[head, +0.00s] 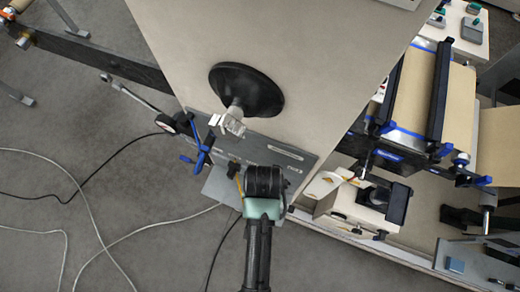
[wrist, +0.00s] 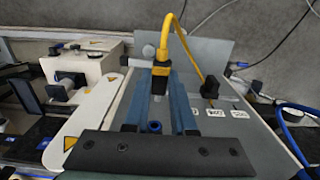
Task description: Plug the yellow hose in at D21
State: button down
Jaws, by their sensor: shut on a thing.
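In the wrist view, my gripper (wrist: 158,88) has its two blue fingers shut on the black plug of the yellow hose (wrist: 181,38). The hose rises from the plug, arches over and runs down right to a black fitting (wrist: 210,87) at the grey panel (wrist: 225,135). A blue-ringed port (wrist: 154,127) shows between the fingers, apart from the held plug. Small white labels (wrist: 215,113) sit on the panel; I cannot read D21 on any. In the head view, my gripper (head: 240,178) is at the panel (head: 270,152), and only a bit of yellow hose shows beside it.
A blue hose (wrist: 292,135) curves at the panel's right. In the head view, a black round disc with a grey knob (head: 235,112) stands on the big beige cabinet (head: 300,45). Blue clamp-like parts (head: 201,150) lie left of my gripper. Cables (head: 80,190) cross the floor.

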jog(key=shift+w+d, duration=0.35)
jog(key=shift+w, duration=0.6)
jog(key=shift+w+d, duration=0.3)
jog(key=shift+w, duration=0.6)
jog(key=shift+w+d, duration=0.2)
jog(key=shift+w, duration=0.35)
jog(key=shift+w+d, duration=0.15)
jog(key=shift+w, duration=0.35)
dwell(1.3)
jog(key=c, duration=0.7)
grip_release()
jog(key=shift+o, duration=0.2)
